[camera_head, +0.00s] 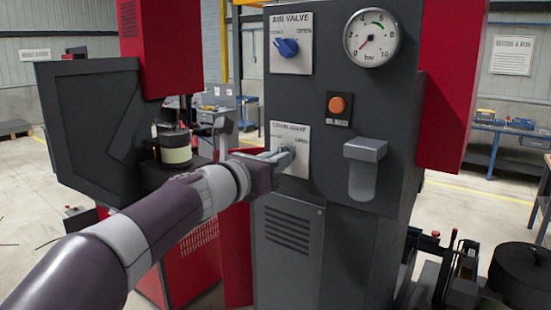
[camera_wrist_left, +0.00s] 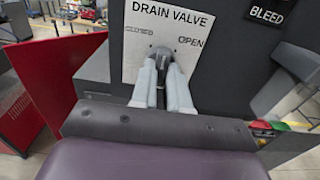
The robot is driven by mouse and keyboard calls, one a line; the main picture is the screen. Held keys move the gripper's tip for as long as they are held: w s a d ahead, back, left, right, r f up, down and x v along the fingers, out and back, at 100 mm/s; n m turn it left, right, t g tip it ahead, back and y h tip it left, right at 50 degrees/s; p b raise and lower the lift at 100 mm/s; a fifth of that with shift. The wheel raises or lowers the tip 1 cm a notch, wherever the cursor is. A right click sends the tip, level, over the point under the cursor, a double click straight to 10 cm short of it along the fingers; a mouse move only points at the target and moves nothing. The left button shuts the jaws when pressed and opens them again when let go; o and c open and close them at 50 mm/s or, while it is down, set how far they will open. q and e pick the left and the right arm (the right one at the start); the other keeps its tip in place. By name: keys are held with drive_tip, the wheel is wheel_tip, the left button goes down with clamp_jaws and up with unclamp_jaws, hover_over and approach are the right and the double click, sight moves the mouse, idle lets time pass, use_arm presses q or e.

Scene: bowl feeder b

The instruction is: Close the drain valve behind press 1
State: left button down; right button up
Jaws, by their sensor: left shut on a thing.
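The drain valve plate (camera_head: 303,133) is a white label on the dark front of the press, below the air valve; in the wrist view it reads DRAIN VALVE, with CLOSED on the left and OPEN on the right. My left gripper (camera_head: 284,156) reaches it from the left. In the wrist view my left gripper (camera_wrist_left: 161,70) has its two grey fingers shut around the dark drain valve knob (camera_wrist_left: 161,52). The fingers hide most of the knob, so I cannot tell which mark it points to. My right gripper is not in view.
Above are the blue air valve knob (camera_head: 288,47) and a pressure gauge (camera_head: 372,38) with its needle low. An orange bleed button (camera_head: 337,104) and a grey filter bowl (camera_head: 363,168) sit to the right. A red panel (camera_wrist_left: 50,80) stands left of the valve.

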use_arm(q)
drive_tip(key=shift+s+r+n+p, duration=0.15)
drive_tip(key=shift+n+p, duration=0.25)
drive_tip(key=shift+n, duration=1.05)
drive_tip(key=shift+w+r+n+p, duration=0.1)
drive_tip(key=shift+r+n+p, duration=0.25)
drive_tip(key=shift+n, duration=1.05)
drive_tip(key=shift+s+r+n+p, duration=0.1)
drive_tip(key=shift+n+p, duration=0.35)
drive_tip(key=shift+n, duration=1)
drive_tip(key=c, duration=1.1)
unclamp_jaws()
drive_tip(key=shift+f, duration=0.1)
drive_tip(key=shift+a+f, duration=0.15)
